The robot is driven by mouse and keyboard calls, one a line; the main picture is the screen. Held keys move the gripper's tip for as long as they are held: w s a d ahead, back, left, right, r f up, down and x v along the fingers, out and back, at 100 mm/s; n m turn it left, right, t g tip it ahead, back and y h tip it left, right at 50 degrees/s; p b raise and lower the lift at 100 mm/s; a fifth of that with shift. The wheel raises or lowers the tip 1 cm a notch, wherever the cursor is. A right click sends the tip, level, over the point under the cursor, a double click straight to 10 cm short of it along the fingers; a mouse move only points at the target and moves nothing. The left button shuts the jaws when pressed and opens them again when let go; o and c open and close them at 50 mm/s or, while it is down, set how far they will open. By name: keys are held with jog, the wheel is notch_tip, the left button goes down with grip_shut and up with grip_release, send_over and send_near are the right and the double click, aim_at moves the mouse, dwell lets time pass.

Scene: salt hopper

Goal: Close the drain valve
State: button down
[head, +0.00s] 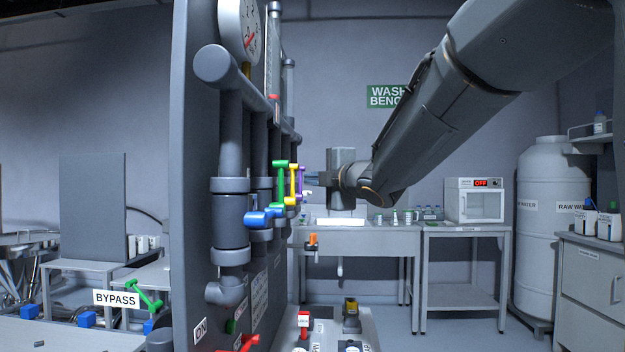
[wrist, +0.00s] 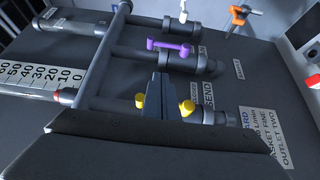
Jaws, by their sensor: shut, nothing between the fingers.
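No label I can read marks the drain valve. A grey panel (head: 192,240) carries pipes with a row of coloured handles: blue (head: 262,216), green (head: 281,180), yellow (head: 293,185) and purple (head: 300,182). My gripper (head: 309,179) is shut and empty, close to the yellow and purple handles. In the wrist view, my shut fingers (wrist: 163,82) cover the middle of the yellow handle (wrist: 187,107); its knobs show on both sides. I cannot tell whether they touch. The purple handle (wrist: 170,47), a white handle (wrist: 183,12) and an orange handle (wrist: 238,14) lie beyond.
A wash bench (head: 370,240) and a shelf table (head: 466,231) with a white oven (head: 475,201) stand behind. A white tank (head: 552,225) is at the right. A green handle (head: 145,296) sits beside a BYPASS sign (head: 116,298) at lower left.

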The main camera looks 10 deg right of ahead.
jog(key=p+x, duration=0.1)
jog(key=x, duration=0.7)
jog(key=shift+f, duration=0.15)
jog(key=shift+w+d+p, duration=0.3)
jog(key=shift+w+d, duration=0.2)
jog(key=shift+w, duration=0.35)
jog(key=shift+w+d+p, duration=0.25)
jog(key=shift+w+d, duration=0.25)
jog(key=shift+w, duration=0.3)
jog(key=shift+r+p, duration=0.3)
jog(key=shift+p, duration=0.6)
jog(key=shift+w+f+g+p, duration=0.1)
jog(key=shift+g+p, duration=0.2)
jog(key=shift+p, duration=0.15)
